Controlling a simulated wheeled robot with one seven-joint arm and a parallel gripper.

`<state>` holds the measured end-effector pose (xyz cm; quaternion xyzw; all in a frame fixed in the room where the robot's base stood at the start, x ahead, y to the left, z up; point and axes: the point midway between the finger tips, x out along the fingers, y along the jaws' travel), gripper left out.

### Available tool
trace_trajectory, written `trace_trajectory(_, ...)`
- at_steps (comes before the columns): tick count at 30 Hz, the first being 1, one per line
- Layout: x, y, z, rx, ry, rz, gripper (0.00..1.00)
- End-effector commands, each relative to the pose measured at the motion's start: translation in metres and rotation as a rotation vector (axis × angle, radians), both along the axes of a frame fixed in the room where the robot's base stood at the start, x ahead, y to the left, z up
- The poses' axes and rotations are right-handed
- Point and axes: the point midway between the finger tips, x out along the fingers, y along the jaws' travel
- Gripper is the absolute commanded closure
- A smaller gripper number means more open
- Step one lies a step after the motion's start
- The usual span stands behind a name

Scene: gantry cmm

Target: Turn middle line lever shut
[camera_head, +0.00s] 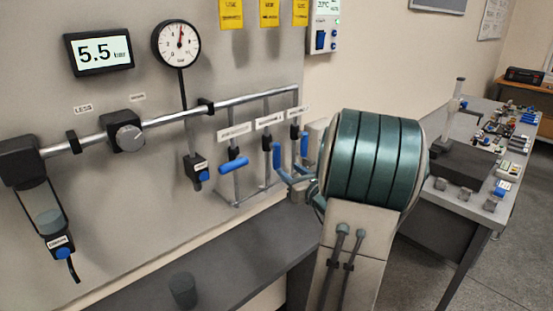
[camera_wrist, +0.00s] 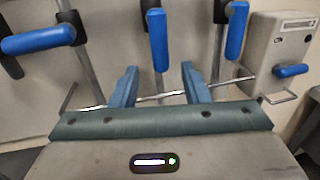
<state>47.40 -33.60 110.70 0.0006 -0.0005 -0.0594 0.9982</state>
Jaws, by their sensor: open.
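The middle line lever (camera_wrist: 157,40) is a blue handle hanging straight down along its pipe in the wrist view. It also shows in the head view (camera_head: 277,156). My gripper (camera_wrist: 160,67) is open, with one blue finger on either side of the lever's lower end in the picture. I cannot tell how far in front of the lever the fingertips are, and no contact shows. The left line lever (camera_wrist: 38,40) lies crosswise to its pipe. The right line lever (camera_wrist: 236,30) hangs down along its pipe. In the head view my arm partly hides the gripper.
A grey box (camera_wrist: 280,50) with a blue handle stands to the right of the levers. A thin metal rail (camera_wrist: 160,97) crosses below them. A pressure display (camera_head: 98,52) reads 5.5 bar.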

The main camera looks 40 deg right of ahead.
Motion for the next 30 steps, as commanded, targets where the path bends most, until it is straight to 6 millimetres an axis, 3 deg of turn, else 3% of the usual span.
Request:
trace_trajectory(6, 0.047, -0.005, 0.002, 0.002, 0.0, 0.003, 0.58)
trace_trajectory(12, 0.073, -0.008, 0.001, 0.0, 0.001, 0.002, 0.58)
trace_trajectory(25, 0.082, -0.009, 0.0, -0.001, 0.001, 0.001, 0.58)
trace_trajectory(30, 0.082, -0.009, 0.0, -0.001, 0.001, 0.001, 1.0)
